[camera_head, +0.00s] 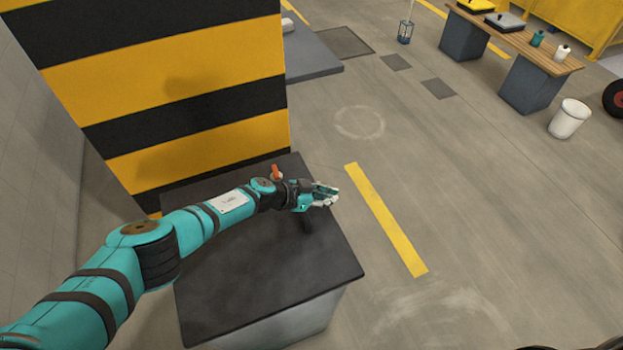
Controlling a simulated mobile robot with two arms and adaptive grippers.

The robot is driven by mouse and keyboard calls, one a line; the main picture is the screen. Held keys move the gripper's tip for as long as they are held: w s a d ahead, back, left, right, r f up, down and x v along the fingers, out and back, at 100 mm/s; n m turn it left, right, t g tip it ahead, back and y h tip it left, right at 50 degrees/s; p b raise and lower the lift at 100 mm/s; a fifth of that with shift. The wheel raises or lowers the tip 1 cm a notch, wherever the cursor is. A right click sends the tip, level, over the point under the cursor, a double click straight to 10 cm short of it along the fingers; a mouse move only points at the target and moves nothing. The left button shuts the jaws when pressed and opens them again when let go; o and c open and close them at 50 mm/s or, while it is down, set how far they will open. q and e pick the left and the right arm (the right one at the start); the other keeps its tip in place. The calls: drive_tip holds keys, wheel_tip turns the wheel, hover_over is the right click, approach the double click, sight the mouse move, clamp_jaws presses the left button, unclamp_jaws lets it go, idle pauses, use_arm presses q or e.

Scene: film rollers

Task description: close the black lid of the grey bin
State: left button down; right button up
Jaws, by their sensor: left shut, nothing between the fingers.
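The black lid (250,285) lies over the top of the grey bin (285,328), in the lower middle of the head view. It looks flat and down on the bin along the near edge. My arm covers part of the lid and hides some of its far half. My left gripper (326,195) is shut and empty, above the lid's right edge. A dark bar-like part (307,222) shows on the lid just below the gripper. Whether the gripper touches the lid I cannot tell. My right gripper is not in view.
A yellow-and-black striped block (190,80) stands directly behind the bin. A grey wall (45,160) is at the left. Open floor with a yellow line (385,220) lies to the right. A wooden-topped bench (520,45) and white bucket (569,118) stand at the far right.

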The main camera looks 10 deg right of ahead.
use_arm(q)
drive_tip(key=r, duration=0.1)
drive_tip(key=a+r+p, duration=0.1)
drive_tip(key=r, duration=0.1)
drive_tip(key=shift+s+a+r+p, duration=0.3)
drive_tip(key=shift+p, duration=0.05)
drive_tip(key=shift+d+r+p+v, duration=0.1)
drive_tip(key=shift+r+p+v, duration=0.15)
drive_tip(key=shift+v, duration=1)
drive_tip(key=shift+d+r+p+v, duration=0.1)
drive_tip(key=shift+p+v, duration=0.25)
drive_tip(key=shift+v, duration=0.85)
drive_tip(key=shift+d+r+p+v, duration=0.1)
drive_tip(key=shift+r+p+v, duration=0.15)
drive_tip(key=shift+v, duration=1)
drive_tip(key=shift+w+f, duration=0.1)
drive_tip(key=shift+w, duration=0.1)
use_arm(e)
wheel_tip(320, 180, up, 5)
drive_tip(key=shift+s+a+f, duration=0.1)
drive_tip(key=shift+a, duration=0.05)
use_arm(q)
drive_tip(key=shift+a, duration=0.1)
